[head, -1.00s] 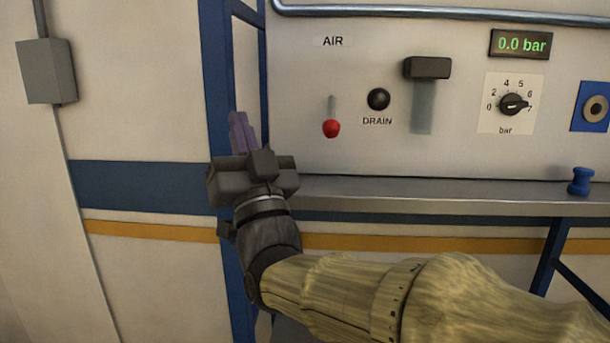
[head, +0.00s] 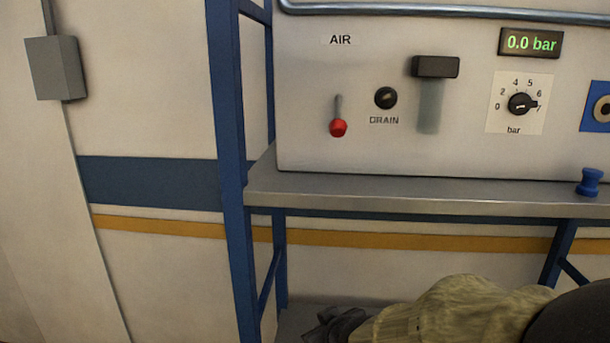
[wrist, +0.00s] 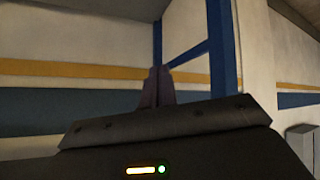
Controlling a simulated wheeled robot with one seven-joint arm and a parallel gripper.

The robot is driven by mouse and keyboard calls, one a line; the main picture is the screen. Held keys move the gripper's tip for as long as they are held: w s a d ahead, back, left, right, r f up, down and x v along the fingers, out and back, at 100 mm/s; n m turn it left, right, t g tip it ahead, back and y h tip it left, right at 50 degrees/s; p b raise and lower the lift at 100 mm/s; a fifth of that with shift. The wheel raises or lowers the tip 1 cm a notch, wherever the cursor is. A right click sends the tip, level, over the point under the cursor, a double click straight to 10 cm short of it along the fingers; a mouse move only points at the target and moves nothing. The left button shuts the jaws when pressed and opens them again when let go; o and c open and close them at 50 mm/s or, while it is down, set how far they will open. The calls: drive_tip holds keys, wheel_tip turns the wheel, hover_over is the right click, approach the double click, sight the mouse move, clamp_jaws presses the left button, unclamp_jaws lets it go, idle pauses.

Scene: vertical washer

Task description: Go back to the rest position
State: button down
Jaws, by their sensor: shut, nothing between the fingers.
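My gripper (wrist: 157,88) shows in the wrist view, its two dark purplish fingers closed together with nothing between them. It points toward the blue frame and the striped wall, apart from both.
A metal shelf (head: 400,195) on a blue frame (head: 228,150) bears a white panel (head: 310,110) with a red-tipped lever (head: 338,127), a black drain knob (head: 386,97) and a dial (head: 520,103). A blue knob-shaped piece (head: 589,182) stands on the shelf. A grey box (head: 56,68) is on the left wall.

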drive_tip(key=s+d+f+m+g+h+b, duration=0.1)
drive_tip(key=s+d+f+m+g+h, duration=0.1)
drive_tip(key=s+d+f+m+g, duration=0.3)
drive_tip(key=s+d+f+g, duration=0.1)
drive_tip(key=s+d+f, duration=0.3)
drive_tip(key=s+d, duration=0.2)
drive_tip(key=shift+f+m+g+h, duration=0.3)
drive_tip(key=shift+f+m+h, duration=0.1)
idle(1.2)
